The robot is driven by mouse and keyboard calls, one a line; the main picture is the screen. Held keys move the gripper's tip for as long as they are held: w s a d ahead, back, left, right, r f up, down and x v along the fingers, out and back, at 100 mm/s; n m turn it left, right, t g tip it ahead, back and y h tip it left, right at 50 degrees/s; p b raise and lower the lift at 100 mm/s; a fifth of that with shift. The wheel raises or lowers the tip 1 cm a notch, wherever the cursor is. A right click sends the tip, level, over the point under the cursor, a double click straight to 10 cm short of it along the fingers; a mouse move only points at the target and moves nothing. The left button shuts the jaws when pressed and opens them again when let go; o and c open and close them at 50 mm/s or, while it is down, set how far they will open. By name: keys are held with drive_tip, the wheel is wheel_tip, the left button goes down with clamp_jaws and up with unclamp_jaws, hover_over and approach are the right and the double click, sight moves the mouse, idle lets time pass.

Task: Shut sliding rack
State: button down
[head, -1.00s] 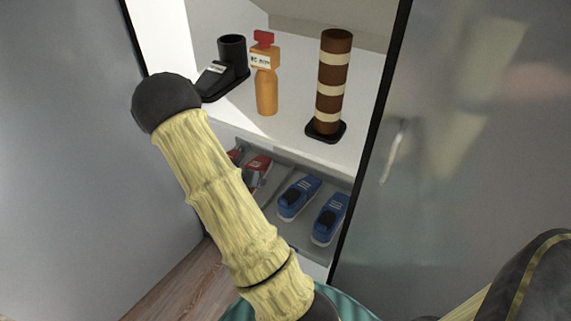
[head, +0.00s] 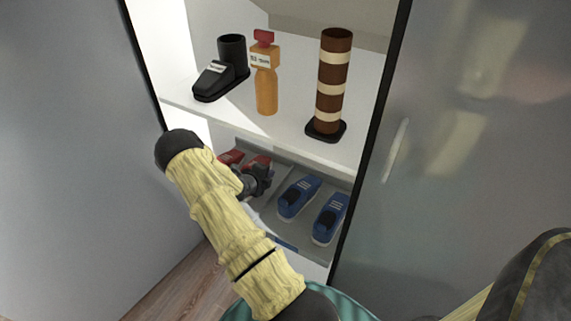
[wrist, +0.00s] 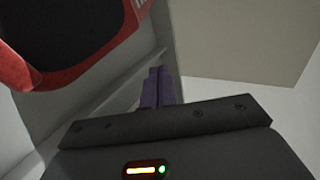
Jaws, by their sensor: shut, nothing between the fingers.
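The sliding rack (head: 303,234) is a grey tray low inside the open cabinet, below the white shelf. A pair of blue shoes (head: 298,198) stands on its right part and red shoes (head: 230,157) on its left. My gripper (head: 262,170) is shut and empty, over the left part of the rack beside the red shoes. My arm hides part of the rack's left side, and I cannot tell how far out it stands. In the wrist view the purplish fingertips (wrist: 157,88) are together, with a large red shoe (wrist: 75,55) close at upper left.
On the white shelf (head: 290,135) above stand a black boot-like item (head: 222,72), an orange bottle (head: 266,88) with a red cap and a brown-and-cream striped cylinder (head: 331,85). Grey cabinet doors flank the opening, the right one with a handle (head: 396,150). Wooden floor (head: 185,290) shows below.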

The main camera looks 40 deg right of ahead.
drive_tip(key=b, duration=0.4)
approach(289, 161)
drive_tip(key=f, duration=0.1)
drive_tip(key=d+f, duration=0.1)
drive_tip(key=f, duration=0.1)
drive_tip(key=shift+w+d+f, duration=0.15)
drive_tip(key=shift+d+f, duration=0.15)
drive_tip(key=shift+f, duration=0.05)
drive_tip(key=d, duration=0.2)
drive_tip(key=shift+w+d+b, duration=0.25)
drive_tip(key=shift+w+b, duration=0.05)
drive_tip(key=shift+w, duration=0.05)
drive_tip(key=shift+w+d+r, duration=0.2)
drive_tip(key=shift+d+r, duration=0.05)
drive_tip(key=shift+d, duration=0.35)
